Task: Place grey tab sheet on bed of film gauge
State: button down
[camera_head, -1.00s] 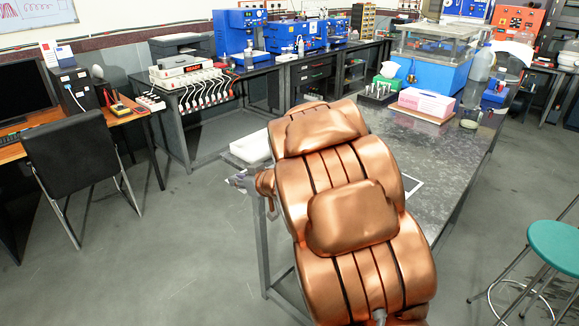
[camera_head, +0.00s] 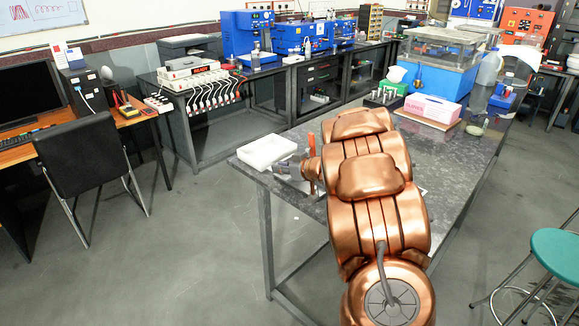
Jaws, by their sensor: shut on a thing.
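My gripper (camera_head: 286,168) is at the left of my copper arm, low over the near left corner of the dark speckled bench (camera_head: 455,155), just right of and in front of a white tray (camera_head: 267,152). It is small and partly hidden by my arm. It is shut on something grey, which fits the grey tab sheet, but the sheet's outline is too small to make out. I cannot pick out the film gauge or its bed; my arm covers much of the bench's near part.
An orange-red upright item (camera_head: 311,145) shows beside my wrist. A teal stool (camera_head: 560,250) and a black chair (camera_head: 85,165) stand on the floor.

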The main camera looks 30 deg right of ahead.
jog(key=d, duration=0.1)
jog(key=d+p, duration=0.1)
jog(key=d, duration=0.1)
jog(key=shift+w+d, duration=0.1)
jog(key=shift+w, duration=0.25)
jog(key=shift+d+f, duration=0.15)
jog(key=shift+d, duration=0.1)
jog(key=shift+a+f, duration=0.1)
jog(key=shift+f, duration=0.55)
jog(key=shift+f, duration=0.4)
